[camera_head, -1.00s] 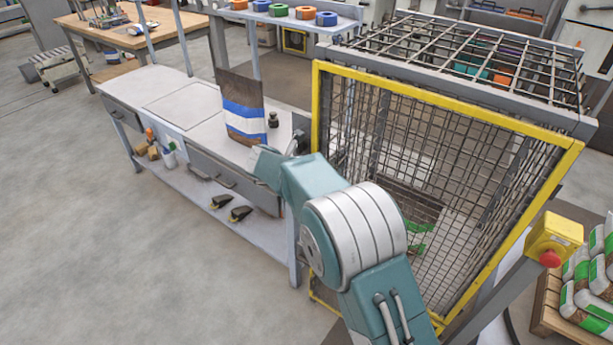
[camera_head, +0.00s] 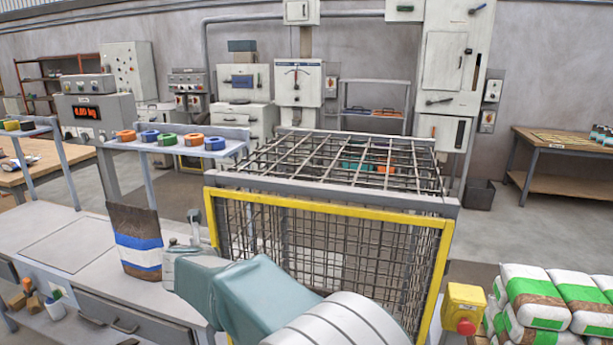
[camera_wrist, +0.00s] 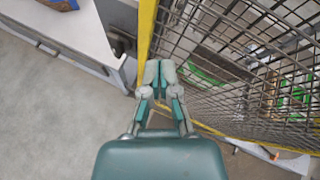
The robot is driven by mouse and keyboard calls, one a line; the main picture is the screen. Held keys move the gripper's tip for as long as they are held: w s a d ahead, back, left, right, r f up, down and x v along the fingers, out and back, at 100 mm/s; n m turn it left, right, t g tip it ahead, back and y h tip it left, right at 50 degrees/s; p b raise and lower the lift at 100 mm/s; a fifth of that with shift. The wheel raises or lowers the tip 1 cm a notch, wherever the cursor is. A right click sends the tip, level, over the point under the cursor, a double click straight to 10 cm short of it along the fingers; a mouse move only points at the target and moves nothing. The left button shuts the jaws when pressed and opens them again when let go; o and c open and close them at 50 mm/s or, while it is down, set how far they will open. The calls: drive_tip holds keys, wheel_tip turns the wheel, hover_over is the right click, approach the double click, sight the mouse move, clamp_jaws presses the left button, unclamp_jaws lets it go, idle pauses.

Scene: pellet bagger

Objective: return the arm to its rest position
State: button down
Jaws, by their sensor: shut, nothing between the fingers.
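My arm (camera_head: 255,300) is folded low in the head view, in front of the yellow-framed mesh cage. My gripper (camera_wrist: 158,72) shows in the wrist view with its two fingers together and nothing between them. It is beside the cage's yellow upright, and I see no contact with the cage. In the head view I cannot clearly make out the fingers.
The mesh cage (camera_head: 330,203) stands close ahead. The bench (camera_head: 50,235) is to the left with a brown, blue and white bag (camera_head: 137,243). A red stop button on a yellow box (camera_head: 465,308) and stacked bags (camera_head: 540,300) are at right. Grey floor shows in the wrist view.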

drive_tip(key=s+d+r+n+y, duration=0.3)
drive_tip(key=d+r+n, duration=0.4)
drive_tip(key=d+n, duration=0.1)
drive_tip(key=s+d+r+n+y, duration=0.2)
drive_tip(key=s+d+r+n, duration=0.2)
drive_tip(key=d+r+n, duration=0.4)
drive_tip(key=s+d+f+n+g+h, duration=0.2)
drive_tip(key=s+d+f+n, duration=0.2)
drive_tip(key=s+d, duration=0.3)
drive_tip(key=s+d+f+n+g+h, duration=0.2)
drive_tip(key=s+d+f+n, duration=0.3)
drive_tip(key=s, duration=0.6)
drive_tip(key=s+d+f+n+g+h, duration=0.2)
drive_tip(key=s+d+f+n, duration=0.3)
drive_tip(key=d, duration=0.6)
drive_tip(key=s+n, duration=0.2)
drive_tip(key=s, duration=0.1)
drive_tip(key=shift+s, duration=0.4)
drive_tip(key=shift+a, duration=0.1)
